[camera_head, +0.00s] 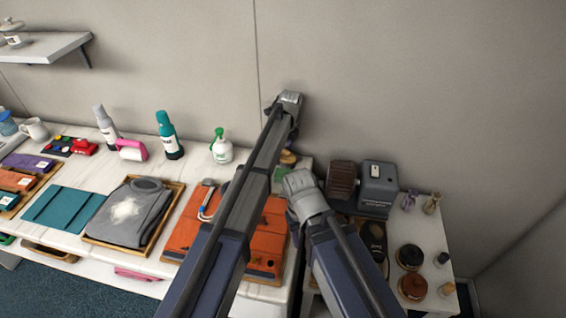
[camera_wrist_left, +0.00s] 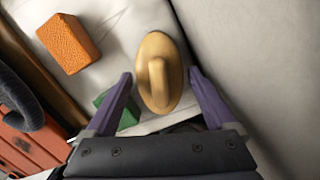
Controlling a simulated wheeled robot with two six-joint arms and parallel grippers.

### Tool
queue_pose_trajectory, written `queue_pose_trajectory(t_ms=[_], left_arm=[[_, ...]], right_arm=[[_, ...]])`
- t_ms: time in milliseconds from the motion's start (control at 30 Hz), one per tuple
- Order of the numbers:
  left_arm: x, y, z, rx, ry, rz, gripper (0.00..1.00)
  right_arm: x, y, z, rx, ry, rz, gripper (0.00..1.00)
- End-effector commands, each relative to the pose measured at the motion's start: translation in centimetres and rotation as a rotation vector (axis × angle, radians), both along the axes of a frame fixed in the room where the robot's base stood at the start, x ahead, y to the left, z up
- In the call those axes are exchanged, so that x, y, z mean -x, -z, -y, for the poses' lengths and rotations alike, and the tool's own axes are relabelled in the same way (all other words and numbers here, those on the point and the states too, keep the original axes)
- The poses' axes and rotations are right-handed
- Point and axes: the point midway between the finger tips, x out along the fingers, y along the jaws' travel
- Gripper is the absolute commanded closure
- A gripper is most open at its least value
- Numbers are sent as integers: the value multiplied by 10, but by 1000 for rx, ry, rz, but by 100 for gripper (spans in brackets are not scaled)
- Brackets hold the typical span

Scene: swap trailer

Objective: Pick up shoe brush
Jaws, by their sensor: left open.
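In the left wrist view, a tan oval brush-like thing (camera_wrist_left: 158,72) with a raised ridge lies on a pale surface. I take it for the shoe brush, though no bristles show. My left gripper (camera_wrist_left: 160,74) is open, with its purple fingers on either side of this thing and no clear contact. In the head view only a small brown part of the brush (camera_head: 288,158) shows beside my left arm. That arm hides most of the gripper's fingers. My right arm comes in at the lower middle of the head view, and no fingers of it show.
An orange block (camera_wrist_left: 69,44) and a green block (camera_wrist_left: 118,112) lie near the brush. The wall (camera_wrist_left: 260,60) is close on the wrist view's right. A grey machine (camera_head: 377,190) and round brown items (camera_head: 410,257) stand right.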

Motion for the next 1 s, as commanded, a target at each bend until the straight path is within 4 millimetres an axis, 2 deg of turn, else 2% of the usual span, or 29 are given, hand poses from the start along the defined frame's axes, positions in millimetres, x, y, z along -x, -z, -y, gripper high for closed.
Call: queue_pose_trajectory(t_ms=[200,900,967,1000], left_arm=[[0,-1,0,0,0,0,12],[0,-1,0,0,0,0,91],[0,-1,0,0,0,0,97],[0,-1,0,0,0,0,97]], right_arm=[[0,-1,0,0,0,0,50],[0,-1,0,0,0,0,50],[0,-1,0,0,0,0,50],[0,-1,0,0,0,0,50]])
